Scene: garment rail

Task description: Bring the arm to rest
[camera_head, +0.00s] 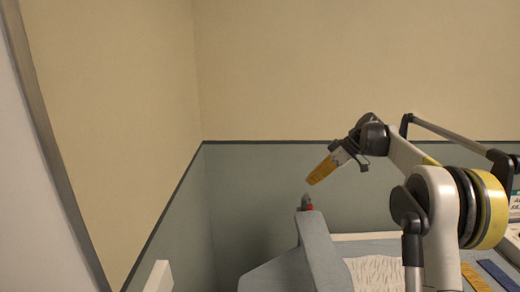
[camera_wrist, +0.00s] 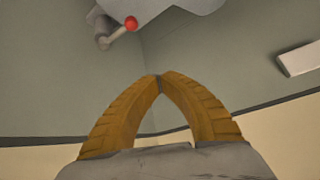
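My gripper (camera_head: 311,182) is raised in the head view, its orange fingers pointing down and to the left. In the wrist view the two ribbed orange fingers of my gripper (camera_wrist: 160,80) meet at their tips, with nothing seen between them. A gap shows lower down, between the fingers' bases. My arm reaches in from the right in the head view, bent and held in the air, clear of the surfaces below.
A small red-tipped grey part (camera_head: 308,203) stands on a blue-grey piece (camera_head: 318,240) below my gripper. It also shows in the wrist view (camera_wrist: 130,24). A yellow strip (camera_head: 474,277) and a blue strip (camera_head: 497,274) lie at lower right. Walls meet in a corner behind.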

